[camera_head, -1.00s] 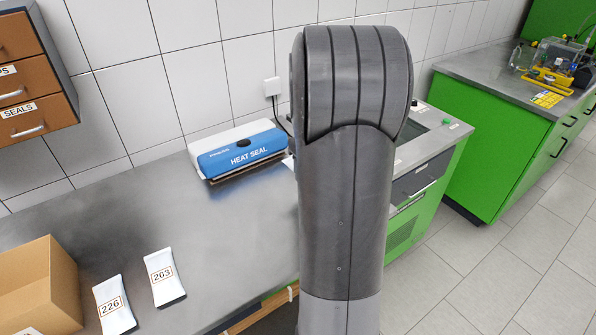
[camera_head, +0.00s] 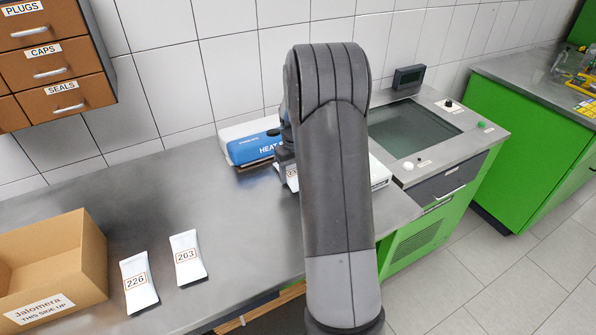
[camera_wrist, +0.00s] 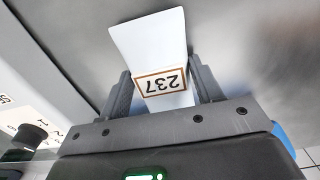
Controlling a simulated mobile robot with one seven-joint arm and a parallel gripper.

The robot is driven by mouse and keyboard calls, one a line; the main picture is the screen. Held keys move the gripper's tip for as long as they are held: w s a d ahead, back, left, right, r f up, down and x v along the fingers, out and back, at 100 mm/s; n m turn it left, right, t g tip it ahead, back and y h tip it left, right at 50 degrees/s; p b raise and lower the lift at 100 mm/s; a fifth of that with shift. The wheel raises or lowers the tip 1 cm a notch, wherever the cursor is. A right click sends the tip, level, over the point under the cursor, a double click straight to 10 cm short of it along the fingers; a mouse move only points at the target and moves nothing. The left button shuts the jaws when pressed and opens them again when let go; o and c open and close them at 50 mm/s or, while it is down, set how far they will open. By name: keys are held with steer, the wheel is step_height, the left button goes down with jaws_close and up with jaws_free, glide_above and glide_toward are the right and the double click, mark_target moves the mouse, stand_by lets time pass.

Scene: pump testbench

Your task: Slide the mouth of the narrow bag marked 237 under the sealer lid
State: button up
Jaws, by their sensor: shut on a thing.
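The narrow white bag marked 237 (camera_wrist: 158,50) is between the two fingers of my gripper (camera_wrist: 160,67). Its number label sits between the fingers, upside down in the wrist view, and a plain white end reaches out past the fingertips. In the head view a small part of the bag (camera_head: 292,174) shows below my gripper (camera_head: 284,158), mostly hidden by my arm. The heat sealer (camera_head: 250,146), white with a blue lid, stands against the wall just behind my gripper. My arm hides its right part. I cannot tell whether the bag touches the sealer.
Bags 226 (camera_head: 139,281) and 203 (camera_head: 188,257) lie on the steel bench beside a cardboard box (camera_head: 60,262). Drawers (camera_head: 60,65) hang at upper left. A machine with a glass top (camera_head: 412,127) stands right. A white panel with a dial (camera_wrist: 30,135) shows in the wrist view.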

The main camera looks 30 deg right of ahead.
steer(key=shift+w, duration=2.6)
steer(key=shift+w, duration=0.1)
steer(key=o, duration=1.3)
step_height(320, 180, up, 11)
steer(key=shift+f, duration=0.1)
